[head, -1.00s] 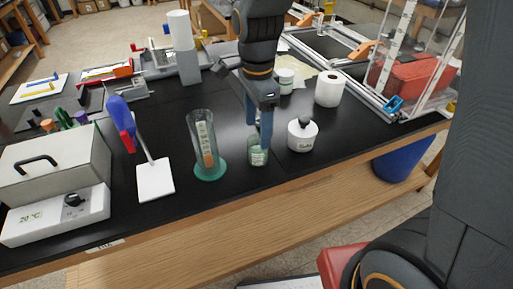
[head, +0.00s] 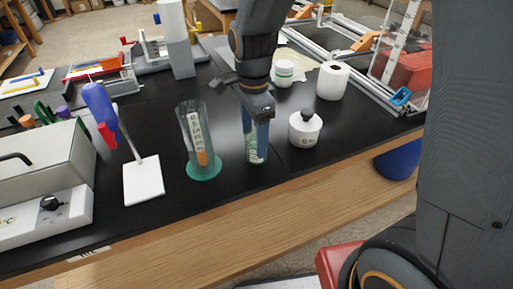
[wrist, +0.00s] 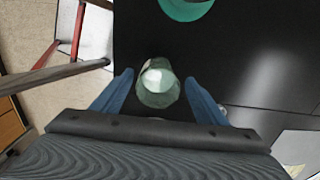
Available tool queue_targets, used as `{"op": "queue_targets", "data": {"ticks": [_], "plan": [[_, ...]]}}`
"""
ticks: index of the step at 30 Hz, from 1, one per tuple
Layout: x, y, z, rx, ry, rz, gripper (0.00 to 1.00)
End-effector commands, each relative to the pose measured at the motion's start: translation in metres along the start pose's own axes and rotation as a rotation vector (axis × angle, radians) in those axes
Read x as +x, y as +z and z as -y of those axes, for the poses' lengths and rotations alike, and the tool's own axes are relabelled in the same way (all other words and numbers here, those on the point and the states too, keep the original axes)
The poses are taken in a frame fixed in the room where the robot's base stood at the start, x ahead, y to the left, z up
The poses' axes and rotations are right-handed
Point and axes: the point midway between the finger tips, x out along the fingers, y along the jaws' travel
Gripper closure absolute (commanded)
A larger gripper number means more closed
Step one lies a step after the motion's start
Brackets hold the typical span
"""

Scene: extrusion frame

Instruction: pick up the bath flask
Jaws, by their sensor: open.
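The flask (head: 254,153), a small clear greenish glass vessel with a label, stands on the black bench top near its front edge. My gripper (head: 256,140) points down at it from above, and its fingers hide much of it in the head view. In the wrist view the flask (wrist: 158,88) is between the two blue fingers of my gripper (wrist: 159,88), with a visible gap on each side. The gripper is open and holds nothing.
A measuring cylinder (head: 198,140) on a green base stands close to the left. A white lidded jar (head: 304,129) stands close to the right. Further left are a white plate (head: 143,181) with a stem and a grey box (head: 40,165). A paper roll (head: 333,80) stands behind.

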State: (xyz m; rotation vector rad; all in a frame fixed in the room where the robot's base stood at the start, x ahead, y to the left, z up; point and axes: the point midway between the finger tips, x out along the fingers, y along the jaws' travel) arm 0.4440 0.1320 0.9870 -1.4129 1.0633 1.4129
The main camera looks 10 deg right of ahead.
Motion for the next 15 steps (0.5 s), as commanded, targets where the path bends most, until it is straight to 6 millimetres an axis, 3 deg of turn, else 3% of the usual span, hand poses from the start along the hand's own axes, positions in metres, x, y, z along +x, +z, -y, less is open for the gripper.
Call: {"op": "queue_targets", "data": {"ticks": [15], "plan": [[0.049,-0.003,-0.002,0.001,0.002,0.0,0.33]]}}
